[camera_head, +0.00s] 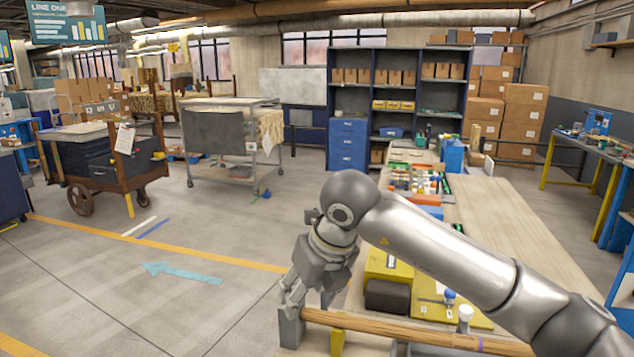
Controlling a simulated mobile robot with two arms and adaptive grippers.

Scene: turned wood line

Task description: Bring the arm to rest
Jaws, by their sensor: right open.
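My right arm (440,245) comes in from the right and reaches over the long wooden workbench (510,230). My right gripper (308,298) points down near the bench's left edge, with its fingers apart. It is just above and behind the left end of a turned wooden rod (410,328). I cannot tell whether a finger touches the rod. The rod lies level, its left end at a grey block (290,328), with a yellow support (337,343) below it. My left gripper is not in view.
Small bins and tools (420,185) crowd the bench's far end. A wheeled wooden cart (130,170) and a metal trolley (230,140) stand left. The floor left of the bench is clear.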

